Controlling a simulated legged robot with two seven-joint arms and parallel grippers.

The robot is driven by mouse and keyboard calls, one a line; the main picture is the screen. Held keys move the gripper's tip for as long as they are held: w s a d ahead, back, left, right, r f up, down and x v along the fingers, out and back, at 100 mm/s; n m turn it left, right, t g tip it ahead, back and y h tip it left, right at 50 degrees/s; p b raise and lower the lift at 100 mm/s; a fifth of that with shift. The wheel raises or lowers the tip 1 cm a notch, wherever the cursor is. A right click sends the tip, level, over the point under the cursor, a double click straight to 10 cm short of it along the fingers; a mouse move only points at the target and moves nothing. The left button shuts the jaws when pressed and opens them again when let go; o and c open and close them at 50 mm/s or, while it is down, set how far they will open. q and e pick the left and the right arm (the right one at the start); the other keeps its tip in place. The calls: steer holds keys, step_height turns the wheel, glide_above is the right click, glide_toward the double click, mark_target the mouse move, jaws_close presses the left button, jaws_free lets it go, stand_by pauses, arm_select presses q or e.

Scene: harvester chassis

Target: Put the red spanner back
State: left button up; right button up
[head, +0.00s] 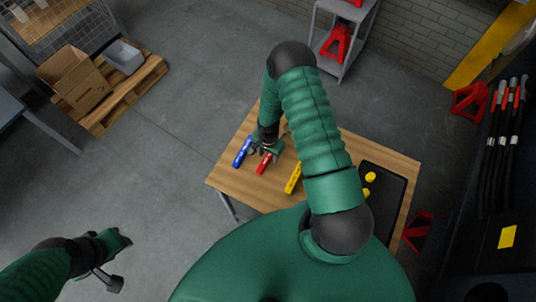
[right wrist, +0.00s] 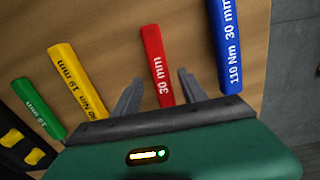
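The red spanner (head: 264,163) lies on the wooden table between a blue spanner (head: 243,152) and a yellow one (head: 294,178). In the right wrist view the red spanner's handle (right wrist: 156,62) reads "30 mm". My right gripper (right wrist: 160,92) is open, with one finger on each side of the red handle, apart from it in the picture. Its height above the handle is unclear. In the head view my right gripper (head: 265,148) is over the spanners, partly hidden by my arm. My left gripper (head: 118,262) hangs over the floor at lower left; its finger opening is unclear.
A green spanner (right wrist: 38,110) lies beyond the yellow one in the wrist view. A black tray (head: 393,178) with yellow pieces is on the table's right. A pallet (head: 140,88) with boxes, a grey cart (head: 357,48) and red stands surround the table.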

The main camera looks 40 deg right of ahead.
steer(key=shift+r, duration=0.1)
step_height(320, 180, up, 16)
steer(key=b, duration=0.1)
steer(key=shift+r+b, duration=0.25)
steer(key=shift+b, duration=0.1)
steer(key=shift+d, duration=0.1)
